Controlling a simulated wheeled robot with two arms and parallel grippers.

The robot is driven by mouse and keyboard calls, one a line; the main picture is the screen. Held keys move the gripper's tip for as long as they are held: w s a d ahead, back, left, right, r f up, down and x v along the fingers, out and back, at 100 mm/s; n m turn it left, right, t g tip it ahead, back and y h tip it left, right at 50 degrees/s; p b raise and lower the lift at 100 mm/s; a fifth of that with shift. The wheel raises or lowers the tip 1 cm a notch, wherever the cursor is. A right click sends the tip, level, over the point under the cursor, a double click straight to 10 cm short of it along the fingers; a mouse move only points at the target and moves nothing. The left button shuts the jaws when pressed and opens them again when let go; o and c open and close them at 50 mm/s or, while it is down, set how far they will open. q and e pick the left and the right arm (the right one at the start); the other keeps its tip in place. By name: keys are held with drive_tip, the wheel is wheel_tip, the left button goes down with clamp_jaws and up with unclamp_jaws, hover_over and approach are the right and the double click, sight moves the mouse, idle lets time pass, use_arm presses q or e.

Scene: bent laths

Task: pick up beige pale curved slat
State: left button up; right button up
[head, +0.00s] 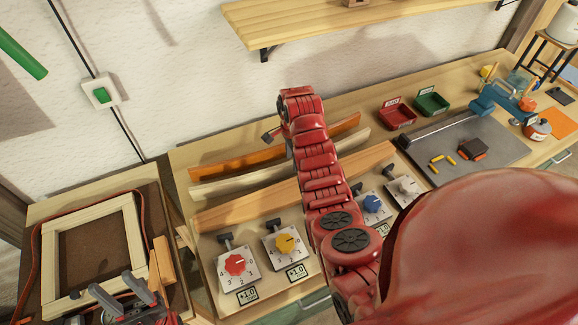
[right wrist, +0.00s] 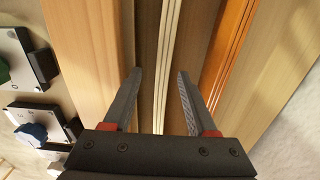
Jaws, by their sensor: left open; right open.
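The beige pale curved slat (head: 235,185) stands on edge on the bench, between an orange slat behind and a tan wooden board in front; my right arm hides part of it. In the right wrist view the pale slat (right wrist: 167,45) runs between the two fingers of my right gripper (right wrist: 159,76). That gripper is open, with a finger on each side of the slat and gaps visible on both sides. Whether the fingertips reach down past its top edge I cannot tell. My left gripper (head: 124,296) is open and empty at the lower left, near a wooden frame.
The orange slat (head: 240,164) is close to the right finger in the wrist view (right wrist: 229,60). The tan board (head: 250,207) is on the other side. Dial boxes (head: 238,264) stand in front. A wooden frame (head: 52,270) lies left. Red (head: 397,117) and green (head: 432,103) bins stand back right.

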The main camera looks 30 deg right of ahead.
sight(290, 162)
drive_tip(key=f, duration=0.1)
drive_tip(key=f+p, duration=0.1)
drive_tip(key=shift+w+a+f+p, duration=0.1)
drive_tip(key=shift+a+f+p, duration=0.15)
drive_tip(key=shift+f+p, duration=0.05)
drive_tip(key=shift+f, duration=0.75)
clamp_jaws()
drive_tip(key=shift+w, duration=0.1)
idle(0.6)
